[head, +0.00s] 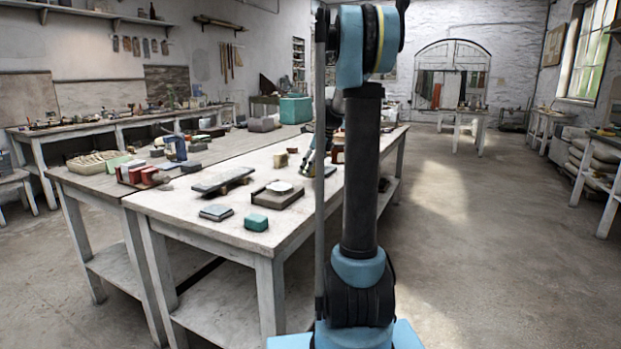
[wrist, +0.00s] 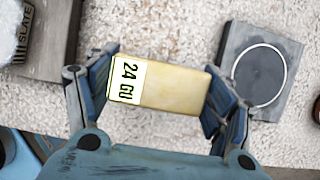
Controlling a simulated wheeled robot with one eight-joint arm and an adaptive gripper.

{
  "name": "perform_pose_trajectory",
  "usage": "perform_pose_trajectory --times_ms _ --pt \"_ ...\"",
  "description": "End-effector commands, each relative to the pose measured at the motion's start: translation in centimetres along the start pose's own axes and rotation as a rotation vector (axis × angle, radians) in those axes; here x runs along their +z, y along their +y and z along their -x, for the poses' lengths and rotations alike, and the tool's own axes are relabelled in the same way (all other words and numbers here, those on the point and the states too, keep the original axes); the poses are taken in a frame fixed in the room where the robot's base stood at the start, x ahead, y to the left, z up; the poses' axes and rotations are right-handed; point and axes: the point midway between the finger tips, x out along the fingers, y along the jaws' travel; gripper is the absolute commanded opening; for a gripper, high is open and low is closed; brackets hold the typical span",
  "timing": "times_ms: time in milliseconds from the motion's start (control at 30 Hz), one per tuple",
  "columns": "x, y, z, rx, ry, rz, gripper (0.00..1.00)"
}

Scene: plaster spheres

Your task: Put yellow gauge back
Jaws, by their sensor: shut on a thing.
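The yellow gauge (wrist: 180,88) is a pale yellow block with a white label reading "24 GU" on its left end. In the wrist view it lies between the two blue fingers of my gripper (wrist: 162,84), which is shut on it, one finger at each end. Speckled pale surface shows around it; I cannot tell whether the gauge touches that surface.
In the wrist view a grey block with a ring-shaped mark (wrist: 238,62) lies close on the right, and a dark piece marked "SLATE" (wrist: 50,45) on the left.

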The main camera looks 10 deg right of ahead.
Motion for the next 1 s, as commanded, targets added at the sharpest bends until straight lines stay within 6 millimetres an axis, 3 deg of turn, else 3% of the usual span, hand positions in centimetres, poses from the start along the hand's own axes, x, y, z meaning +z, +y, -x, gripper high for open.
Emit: perform_pose_trajectory --times_ms 233,567,600,700,1000 --pt "-1.2 0.0 -2.8 0.000 0.000 0.000 0.56" --pt "-1.3 0.0 -3.1 0.000 0.000 0.000 0.56" --pt "-1.3 0.0 -3.1 0.000 0.000 0.000 0.77" --pt "-1.3 0.0 -3.1 0.000 0.000 0.000 0.95" --pt "-1.3 0.0 -3.1 0.000 0.000 0.000 0.95"
